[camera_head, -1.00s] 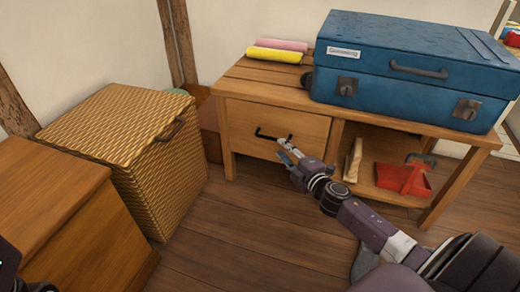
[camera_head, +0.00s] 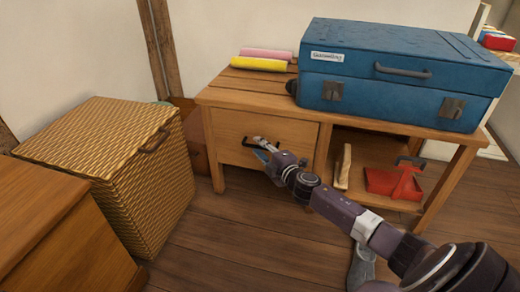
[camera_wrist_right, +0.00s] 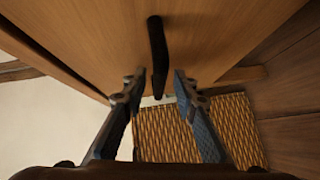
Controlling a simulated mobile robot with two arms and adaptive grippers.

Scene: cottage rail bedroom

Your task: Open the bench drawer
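The wooden bench (camera_head: 222,96) has a light wooden drawer (camera_head: 232,122) on its left side, with its front looking flush with the frame. A black bar handle (camera_head: 246,141) is on the drawer front; it also shows in the right wrist view (camera_wrist_right: 157,45). My right gripper (camera_head: 261,146) is at the handle. In the wrist view the fingers of this gripper (camera_wrist_right: 157,86) are apart, with the near end of the handle between their tips. I cannot tell whether they touch it. My left gripper is not in view.
A blue suitcase (camera_head: 400,95) and pink (camera_head: 266,54) and yellow (camera_head: 258,64) rolls lie on the bench top. The open shelf holds a red item (camera_head: 390,183) and a wooden piece (camera_head: 343,167). A wicker basket (camera_head: 100,150) stands left. Floor before the drawer is clear.

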